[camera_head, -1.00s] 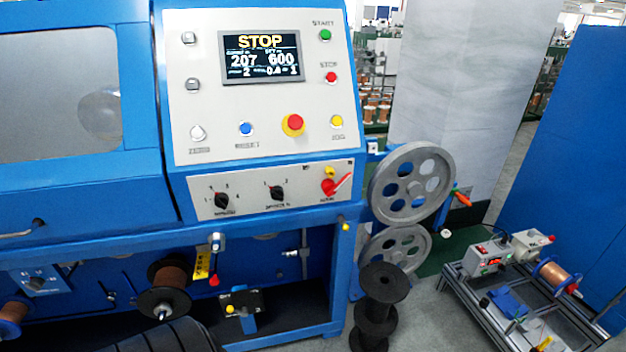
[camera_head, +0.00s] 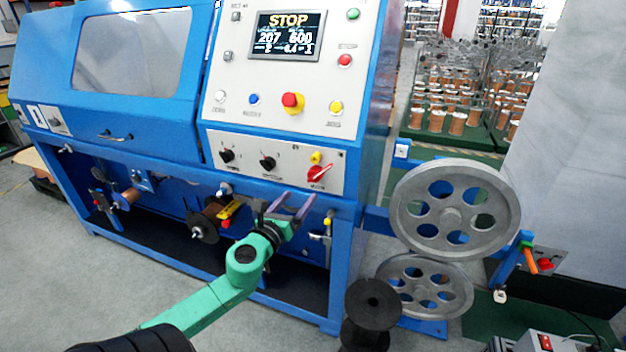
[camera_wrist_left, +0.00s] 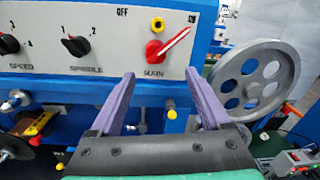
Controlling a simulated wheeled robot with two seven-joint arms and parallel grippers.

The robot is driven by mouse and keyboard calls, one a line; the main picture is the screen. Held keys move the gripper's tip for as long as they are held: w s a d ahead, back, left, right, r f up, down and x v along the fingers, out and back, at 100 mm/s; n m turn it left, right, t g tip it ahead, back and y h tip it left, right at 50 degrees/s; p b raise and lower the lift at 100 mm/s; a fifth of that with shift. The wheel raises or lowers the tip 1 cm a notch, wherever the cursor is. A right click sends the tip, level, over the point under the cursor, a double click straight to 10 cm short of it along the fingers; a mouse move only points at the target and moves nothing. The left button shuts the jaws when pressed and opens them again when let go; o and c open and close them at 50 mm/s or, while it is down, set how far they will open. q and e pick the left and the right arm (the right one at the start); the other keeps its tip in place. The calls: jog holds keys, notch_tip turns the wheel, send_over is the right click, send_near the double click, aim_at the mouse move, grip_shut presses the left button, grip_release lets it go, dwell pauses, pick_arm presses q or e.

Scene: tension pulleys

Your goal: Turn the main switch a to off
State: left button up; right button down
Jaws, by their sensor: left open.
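My right gripper is not in view.
Two black selector knobs, speed (camera_head: 227,156) and spindle (camera_head: 268,162), are left of the switch. Large grey pulleys (camera_head: 455,213) stand to the right. A black spool (camera_head: 371,312) stands at front right.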

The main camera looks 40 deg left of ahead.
aim_at(312, 179)
pick_arm(q)
jog(key=x, duration=0.9)
jog(key=shift+s+a+f, duration=0.15)
jog(key=shift+a, duration=0.25)
jog(key=shift+w, duration=0.5)
jog(key=shift+a, duration=0.1)
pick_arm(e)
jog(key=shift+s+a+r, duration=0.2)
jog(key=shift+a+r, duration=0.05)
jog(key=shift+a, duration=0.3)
pick_arm(q)
jog(key=shift+s, duration=0.1)
grip_shut()
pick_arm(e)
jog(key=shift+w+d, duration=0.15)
